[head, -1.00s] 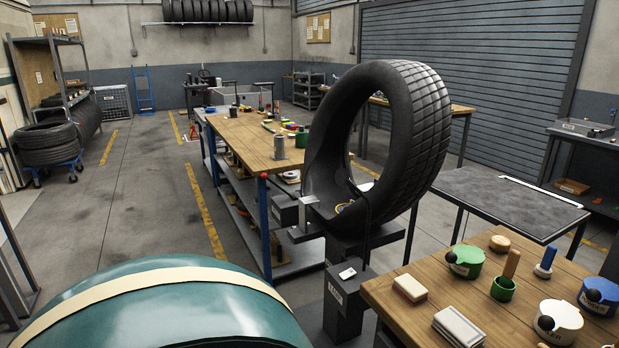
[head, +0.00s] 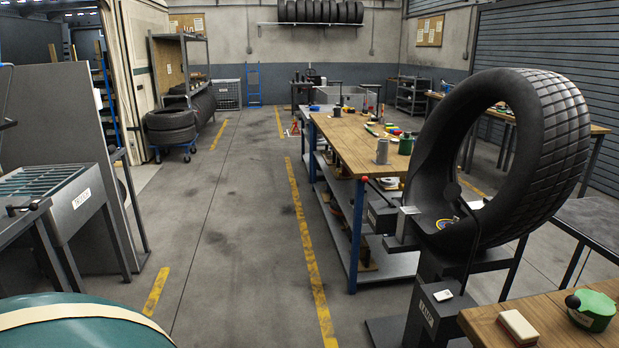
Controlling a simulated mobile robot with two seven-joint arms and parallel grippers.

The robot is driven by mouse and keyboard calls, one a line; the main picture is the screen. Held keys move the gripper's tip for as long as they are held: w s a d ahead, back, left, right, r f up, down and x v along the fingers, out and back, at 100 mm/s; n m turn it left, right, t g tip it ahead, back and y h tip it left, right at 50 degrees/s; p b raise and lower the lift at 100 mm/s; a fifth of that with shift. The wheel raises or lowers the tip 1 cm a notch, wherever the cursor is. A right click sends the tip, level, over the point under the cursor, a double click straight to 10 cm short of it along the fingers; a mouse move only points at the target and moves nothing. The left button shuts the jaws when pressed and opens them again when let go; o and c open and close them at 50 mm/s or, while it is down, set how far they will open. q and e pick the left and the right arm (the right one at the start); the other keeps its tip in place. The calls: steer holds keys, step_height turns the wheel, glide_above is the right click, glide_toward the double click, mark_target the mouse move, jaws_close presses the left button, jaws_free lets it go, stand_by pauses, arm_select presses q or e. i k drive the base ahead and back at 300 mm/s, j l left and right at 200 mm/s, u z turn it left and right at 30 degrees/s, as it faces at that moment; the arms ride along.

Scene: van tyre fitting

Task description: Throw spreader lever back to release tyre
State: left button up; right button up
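The black tyre (head: 562,110) stands upright on a dark spreader stand (head: 437,275) at the right of the head view. A dark lever with a round black knob (head: 453,191) shows in front of the tyre's opening, with its rod running down toward the stand. A small round blue and yellow patch (head: 446,223) lies inside the tyre's lower part. Whether the spreader arms grip the tyre's edges is hard to tell at this size. Neither of my grippers is in view.
A wooden workbench (head: 357,142) with shelves stands behind the stand. A metal basin unit (head: 75,205) is at left. The floor (head: 235,230) between is clear.

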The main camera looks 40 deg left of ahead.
mark_target(365, 179)
steer(key=u, duration=1.05)
steer(key=i+j+z, duration=0.1)
steer(key=z, duration=0.6)
steer(key=i+j+z, duration=0.25)
steer(key=j+z, duration=0.2)
steer(key=j, duration=0.15)
steer(key=j+z, duration=0.25)
steer(key=i+j+z, duration=0.1)
steer(key=j, duration=0.5)
steer(key=i+j+z, duration=0.1)
steer(key=j, duration=0.5)
steer(key=i+j, duration=0.1)
steer(key=j, duration=1.35)
steer(key=i, duration=1.05)
